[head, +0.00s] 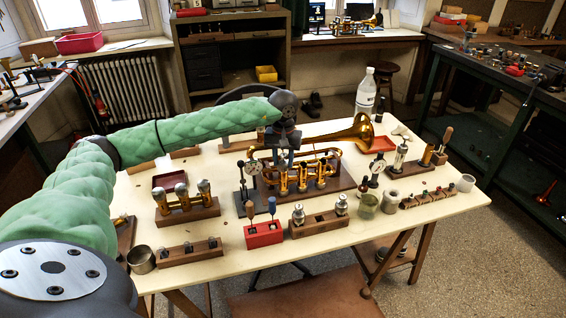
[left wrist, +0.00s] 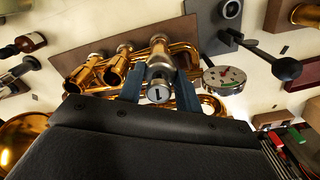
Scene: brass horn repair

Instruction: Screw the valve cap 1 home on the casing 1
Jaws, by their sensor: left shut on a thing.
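The brass horn (head: 318,183) lies on a brown board in mid-table, with several upright valve casings. Its bell (head: 360,133) points right. My left gripper (head: 283,160) reaches down over the horn's left end and hides part of it. In the left wrist view the left gripper (left wrist: 158,92) is shut on the silver valve cap 1 (left wrist: 158,94), whose end face bears a "1". The cap lines up with casing 1 (left wrist: 159,50); I cannot tell how far it is seated. Two other casings (left wrist: 117,68) stand beside it. My right gripper is not in view.
A dial gauge (left wrist: 222,77) stands close beside the gripper. In front are a red tool block (head: 264,235), a wooden block with silver parts (head: 320,226) and a holder with brass valves (head: 187,212). A plastic bottle (head: 366,93) stands behind the bell. Bare tabletop shows at front right.

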